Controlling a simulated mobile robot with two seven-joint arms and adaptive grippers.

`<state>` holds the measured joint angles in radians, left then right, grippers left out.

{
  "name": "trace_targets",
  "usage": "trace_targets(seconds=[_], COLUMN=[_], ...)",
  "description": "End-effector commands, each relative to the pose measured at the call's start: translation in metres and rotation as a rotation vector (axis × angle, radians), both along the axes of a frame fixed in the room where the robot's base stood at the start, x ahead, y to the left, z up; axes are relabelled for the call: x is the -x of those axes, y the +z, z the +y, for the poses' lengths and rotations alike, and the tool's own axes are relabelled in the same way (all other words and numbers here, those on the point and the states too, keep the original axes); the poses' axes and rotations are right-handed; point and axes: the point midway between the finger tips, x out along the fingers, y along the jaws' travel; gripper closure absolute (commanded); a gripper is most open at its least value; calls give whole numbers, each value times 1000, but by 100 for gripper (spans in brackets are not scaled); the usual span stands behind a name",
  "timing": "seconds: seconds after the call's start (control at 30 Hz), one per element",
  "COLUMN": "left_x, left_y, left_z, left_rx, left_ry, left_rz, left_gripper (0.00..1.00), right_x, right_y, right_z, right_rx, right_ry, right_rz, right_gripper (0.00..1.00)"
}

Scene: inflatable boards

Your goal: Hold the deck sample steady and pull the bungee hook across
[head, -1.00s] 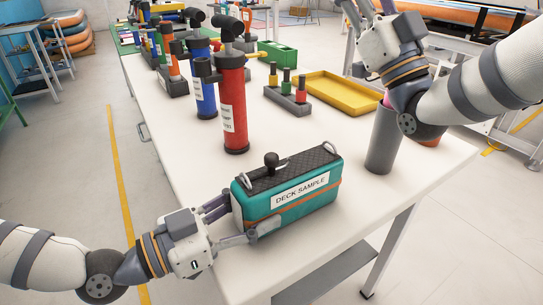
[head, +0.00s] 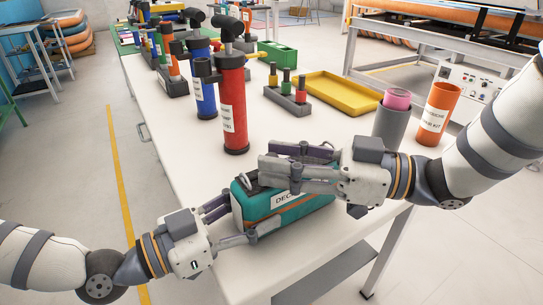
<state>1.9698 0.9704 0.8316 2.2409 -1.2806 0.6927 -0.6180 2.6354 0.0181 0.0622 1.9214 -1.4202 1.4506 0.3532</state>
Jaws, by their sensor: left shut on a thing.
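The deck sample (head: 264,212) is a teal block with an orange stripe, a white label and a dark top, lying near the front of the white table. My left gripper (head: 236,222) is shut on its left end, one finger on each side. My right gripper (head: 272,163) is over its top, fingers pointing left. These fingers cover most of the top and part of the label. A metal loop (head: 246,180) shows at the top's left end. The bungee hook and the black knob are hidden behind the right gripper, so I cannot tell whether it grips anything.
A red pump (head: 232,105) and a blue pump (head: 203,90) stand behind the deck sample. A yellow tray (head: 343,92) lies further back. A grey cup (head: 391,122) with a pink roll and an orange canister (head: 437,113) stand right, close to my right arm.

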Motion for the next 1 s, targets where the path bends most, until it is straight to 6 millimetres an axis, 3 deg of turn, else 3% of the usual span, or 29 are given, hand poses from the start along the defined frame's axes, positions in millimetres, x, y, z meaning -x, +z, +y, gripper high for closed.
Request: trace_targets(seconds=[0.13,0.4,0.57,0.83,1.0], left_x=[0,0,0,0,0], left_y=[0,0,0,0,0], left_z=[0,0,0,0,0], left_rx=[1,1,1,1,0], left_ry=[0,0,0,0,-1], left_rz=[-1,-1,-1,-1,0], left_gripper=[85,85,85,85,85], right_x=[-2,-2,-3,-6,-28], right_y=[0,0,0,1,1], right_z=[15,17,17,13,-16], right_rx=[0,0,-1,-3,-4], right_ry=[1,0,0,-2,-6], right_rz=[0,0,0,-2,-4], right_gripper=[62,62,99,100,100])
